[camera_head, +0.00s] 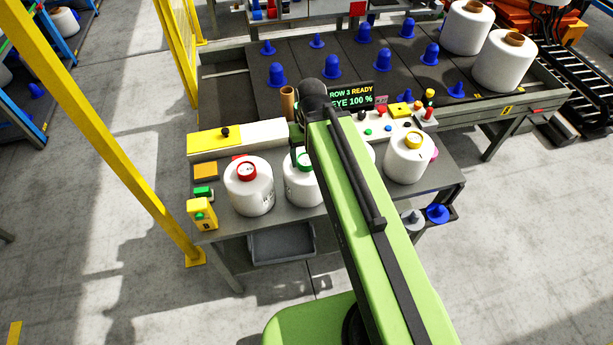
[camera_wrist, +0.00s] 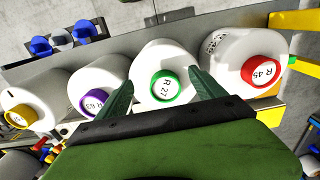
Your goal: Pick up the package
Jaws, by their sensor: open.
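White yarn bobbins with coloured cores stand in a row on a grey table; no other clear package shows. The green-cored bobbin, marked R 27 (camera_wrist: 150,56), is between my gripper's (camera_wrist: 161,88) open fingers in the wrist view, with nothing gripped. I cannot tell whether the fingers touch it. The red-cored one, R 45 (camera_wrist: 240,50), is to its right, and the purple-cored one, R 63 (camera_wrist: 113,72), to its left. A yellow-cored bobbin (camera_wrist: 30,98) is at the far left.
The table (camera_head: 283,217) also bears a yellow and white box (camera_head: 255,136), small buttons and a display (camera_head: 352,96). Behind it, a dark conveyor (camera_head: 300,62) carries blue cones and white bobbins. A yellow post (camera_head: 120,150) stands left. The floor in front is clear.

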